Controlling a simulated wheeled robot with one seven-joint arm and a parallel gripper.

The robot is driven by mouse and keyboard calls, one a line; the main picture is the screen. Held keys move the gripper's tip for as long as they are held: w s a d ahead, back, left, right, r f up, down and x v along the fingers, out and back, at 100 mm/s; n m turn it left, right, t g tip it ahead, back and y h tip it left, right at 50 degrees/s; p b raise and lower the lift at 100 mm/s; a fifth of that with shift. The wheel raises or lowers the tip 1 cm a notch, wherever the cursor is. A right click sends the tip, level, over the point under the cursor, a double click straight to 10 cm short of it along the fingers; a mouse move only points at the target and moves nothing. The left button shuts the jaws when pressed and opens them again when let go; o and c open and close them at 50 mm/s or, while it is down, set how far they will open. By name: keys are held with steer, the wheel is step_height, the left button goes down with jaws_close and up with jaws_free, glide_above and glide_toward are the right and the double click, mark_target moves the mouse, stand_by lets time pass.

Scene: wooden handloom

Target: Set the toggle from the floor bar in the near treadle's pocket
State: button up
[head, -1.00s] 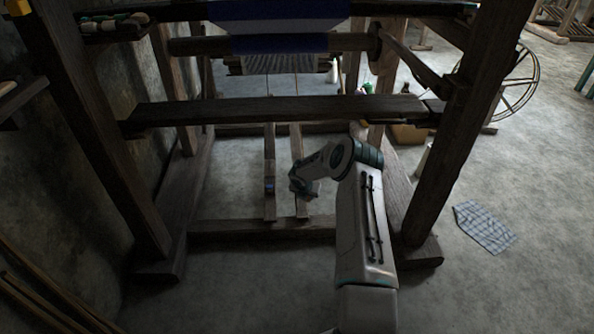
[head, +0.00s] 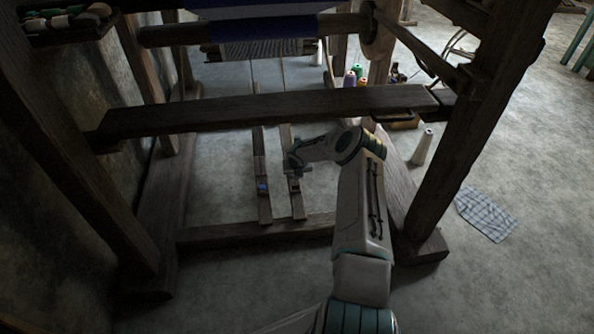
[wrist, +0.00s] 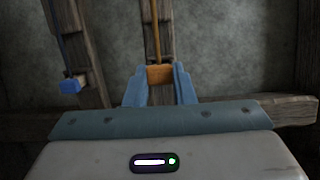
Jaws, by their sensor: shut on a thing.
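My gripper (wrist: 160,88) is shut on a small orange-brown wooden toggle (wrist: 160,73), with a tan cord running up from it. The toggle is between the blue fingertips, in front of the right treadle (wrist: 159,18). In the head view my gripper (head: 295,176) is low at the right treadle (head: 297,205); the toggle cannot be made out there. Whether it touches the treadle, and the treadle's pocket, I cannot tell. The floor bar (head: 250,232) crosses below the treadles; it also shows in the wrist view (wrist: 285,110).
A blue toggle (wrist: 71,85) on a dark cord sits at the left treadle (wrist: 90,55); it also shows in the head view (head: 262,187). A wide wooden beam (head: 260,112) spans above my forearm. The loom's right post (head: 460,140) stands right of my arm. A checked cloth (head: 486,213) lies on the floor.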

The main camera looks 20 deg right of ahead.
step_height(320, 180, down, 6)
steer(key=b, duration=0.3)
steer(key=shift+w+a+f+b, duration=0.1)
steer(key=shift+w+b, duration=0.05)
steer(key=shift+b, duration=0.2)
steer(key=shift+f+b, duration=0.55)
steer(key=shift+b, duration=0.1)
steer(key=shift+f+b, duration=0.2)
steer(key=shift+b, duration=0.1)
steer(key=o, duration=1)
